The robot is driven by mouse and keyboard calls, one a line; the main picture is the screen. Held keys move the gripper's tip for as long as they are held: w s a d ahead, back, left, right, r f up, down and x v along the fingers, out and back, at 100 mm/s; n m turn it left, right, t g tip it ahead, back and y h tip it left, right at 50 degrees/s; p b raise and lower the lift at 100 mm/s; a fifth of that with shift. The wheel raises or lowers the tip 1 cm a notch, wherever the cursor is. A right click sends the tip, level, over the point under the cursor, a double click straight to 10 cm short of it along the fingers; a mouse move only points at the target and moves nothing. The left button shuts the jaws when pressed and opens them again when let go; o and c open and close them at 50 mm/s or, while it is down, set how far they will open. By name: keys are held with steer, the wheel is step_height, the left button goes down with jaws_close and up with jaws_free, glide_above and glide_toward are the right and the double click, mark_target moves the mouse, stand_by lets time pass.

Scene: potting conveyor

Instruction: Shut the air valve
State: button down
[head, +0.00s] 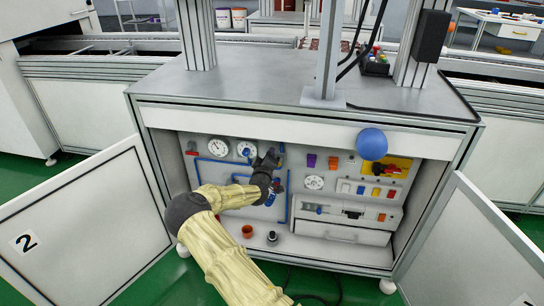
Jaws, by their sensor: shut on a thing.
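My gripper (270,158) is in the head view, inside the open cabinet at the back panel, in front of the blue air piping (287,205). Its jaws are shut on a part at this piping, most likely the air valve's handle. The gripper and wrist hide most of that part, so I cannot tell which way the handle is turned. A small red part (279,184) shows just below the gripper, close to the pipe.
The cabinet's left door (85,225) and right door (470,245) stand open. A blue ball-like object (372,144) shows before the cabinet's upper right. An orange cup (247,231) and a small dark fitting (272,238) stand on the cabinet floor. Switches and a drawer (340,232) fill the right side.

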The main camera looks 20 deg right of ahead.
steer(key=shift+w+a+f+n+b, duration=0.15)
steer(key=shift+f+n+b, duration=0.35)
steer(key=shift+n, duration=0.55)
steer(key=shift+a+f+n+b, duration=0.1)
steer(key=shift+f+n+b, duration=0.4)
steer(key=shift+n, duration=0.6)
steer(key=shift+w+a+f+n+b, duration=0.15)
steer(key=shift+f+n+b, duration=0.35)
steer(key=shift+n, duration=0.55)
steer(key=shift+s, duration=0.1)
steer(key=c, duration=1.4)
jaws_free()
steer(key=shift+r, duration=0.1)
steer(key=shift+c, duration=0.2)
steer(key=shift+s+r, duration=0.1)
steer(key=p+v, duration=0.5)
steer(key=v, duration=1.2)
steer(key=shift+s+a, duration=0.1)
